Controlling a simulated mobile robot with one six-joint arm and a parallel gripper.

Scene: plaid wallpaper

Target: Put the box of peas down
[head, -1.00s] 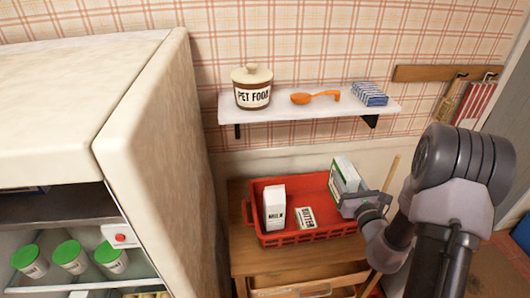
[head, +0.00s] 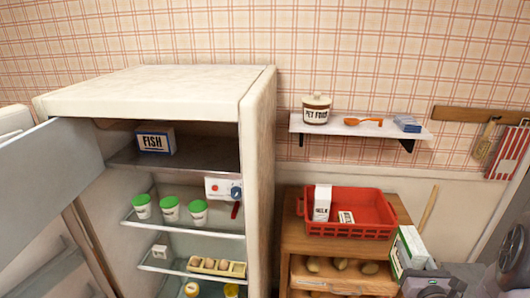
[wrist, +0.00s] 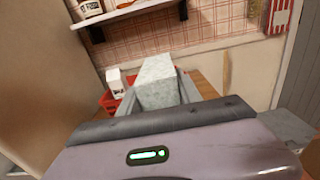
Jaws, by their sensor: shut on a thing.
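The box of peas (head: 408,250), white and green, is held at the lower right of the head view. My gripper (head: 432,284) is shut on it, to the right of the small wooden cabinet. The wrist view shows the pale top of the box (wrist: 160,80) between the fingers. The box is clear of the red basket (head: 350,228), which stands on the cabinet top (head: 292,232). What lies below the box is out of view.
A milk carton (head: 322,203) and a butter pack (head: 346,217) are in the basket. The open fridge (head: 257,170) at left holds a fish box (head: 155,140) and several green-lidded jars (head: 170,209). A shelf (head: 360,128) hangs above with a pet food jar (head: 316,110).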

